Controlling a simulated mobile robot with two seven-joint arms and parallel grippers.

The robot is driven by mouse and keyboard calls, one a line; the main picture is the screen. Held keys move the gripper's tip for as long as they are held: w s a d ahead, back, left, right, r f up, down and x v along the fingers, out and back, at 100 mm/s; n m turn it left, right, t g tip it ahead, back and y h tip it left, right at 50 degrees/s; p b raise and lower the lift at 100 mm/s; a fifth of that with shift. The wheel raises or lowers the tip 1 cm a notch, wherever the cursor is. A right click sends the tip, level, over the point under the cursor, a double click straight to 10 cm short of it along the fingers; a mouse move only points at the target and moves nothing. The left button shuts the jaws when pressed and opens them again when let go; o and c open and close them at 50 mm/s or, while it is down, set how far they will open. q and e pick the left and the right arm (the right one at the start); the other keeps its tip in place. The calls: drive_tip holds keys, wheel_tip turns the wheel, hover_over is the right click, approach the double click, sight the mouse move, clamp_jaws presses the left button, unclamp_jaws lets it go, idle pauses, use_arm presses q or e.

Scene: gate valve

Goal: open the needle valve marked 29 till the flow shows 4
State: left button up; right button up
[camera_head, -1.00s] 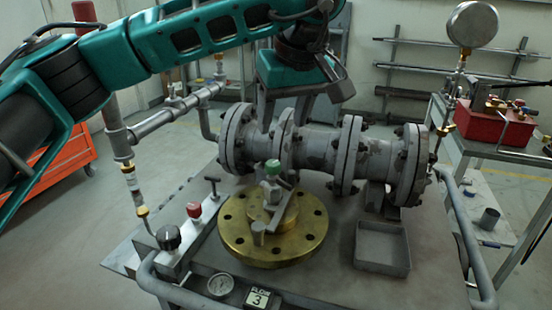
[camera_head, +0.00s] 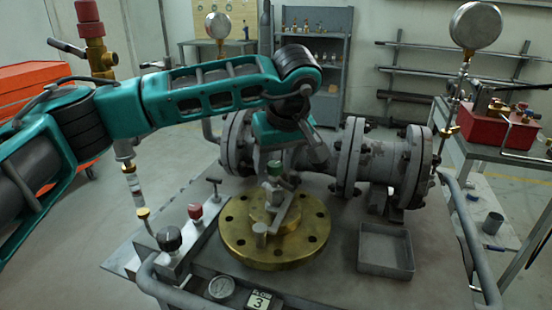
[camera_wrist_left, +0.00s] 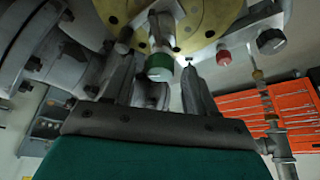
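No mark 29 is legible in either view. The manifold at the bench's left front carries a black knob (camera_head: 169,238), a red knob (camera_head: 195,211) and a T-handle (camera_head: 214,184). A green-capped valve (camera_head: 275,170) stands on the brass flange (camera_head: 235,236). The flow plate (camera_head: 258,300) reads 3. My left gripper (camera_head: 291,160) is just behind the green cap. In the left wrist view its fingers (camera_wrist_left: 160,82) are apart with the green cap (camera_wrist_left: 160,67) seen between their tips; contact cannot be told. The red knob (camera_wrist_left: 223,56) and black knob (camera_wrist_left: 271,41) lie to their right. My right gripper is out of view.
The large flanged pipe (camera_head: 350,155) runs across the back of the bench, close to my left gripper. An empty grey tray (camera_head: 386,270) sits at right and a round gauge (camera_head: 221,288) at the front. A tube rail (camera_head: 470,235) borders the right side.

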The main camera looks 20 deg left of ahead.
use_arm(q)
drive_tip(key=c, duration=1)
drive_tip(key=shift+d+r+n+g+p, duration=0.15)
drive_tip(key=shift+n+g+p, duration=0.25)
drive_tip(key=shift+n, duration=0.5)
drive_tip(key=shift+w+n+g+y+p, duration=0.1)
drive_tip(key=shift+n+g+y+p, duration=0.25)
drive_tip(key=shift+n+p, duration=0.55)
drive_tip(key=shift+n, duration=1)
drive_tip(key=shift+y, duration=0.25)
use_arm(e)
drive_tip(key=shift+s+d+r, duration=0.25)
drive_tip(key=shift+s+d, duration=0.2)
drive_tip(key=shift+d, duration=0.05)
use_arm(q)
drive_tip(key=o, duration=1)
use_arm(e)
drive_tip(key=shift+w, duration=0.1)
use_arm(q)
drive_tip(key=shift+o, duration=0.2)
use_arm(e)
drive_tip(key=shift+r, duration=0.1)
